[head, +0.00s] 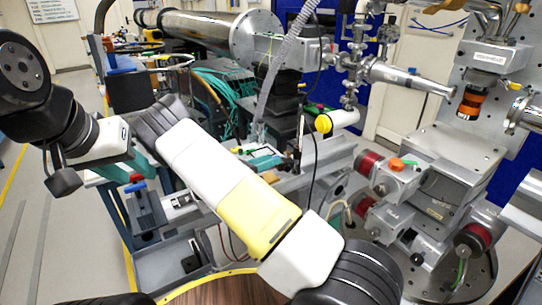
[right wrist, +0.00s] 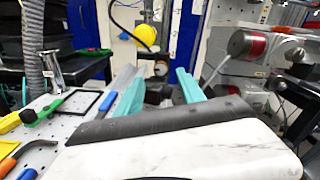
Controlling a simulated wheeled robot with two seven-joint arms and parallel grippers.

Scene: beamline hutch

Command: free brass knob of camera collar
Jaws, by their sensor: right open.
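My right gripper (head: 264,162) shows as teal finger parts behind my own arm; in the right wrist view it (right wrist: 160,78) is open, its two teal fingers apart. A small dark body (right wrist: 157,93), which may be the camera, shows in the gap between the fingers. A small round tan-and-grey end (right wrist: 161,68), possibly the brass knob, shows just above it. I cannot tell whether either touches a finger. A thin dark post (head: 298,143) stands to the right of the fingers in the head view. My left gripper (head: 120,170) is at the left, its jaw opening unclear.
A yellow-ended cylinder (head: 323,124) stands above the bench. A grey hose (head: 283,75) and a black cable hang close by. Red-capped motors (head: 370,163) crowd the right. A blue-handled tool (right wrist: 106,103) and a black frame (right wrist: 78,101) lie on the perforated board.

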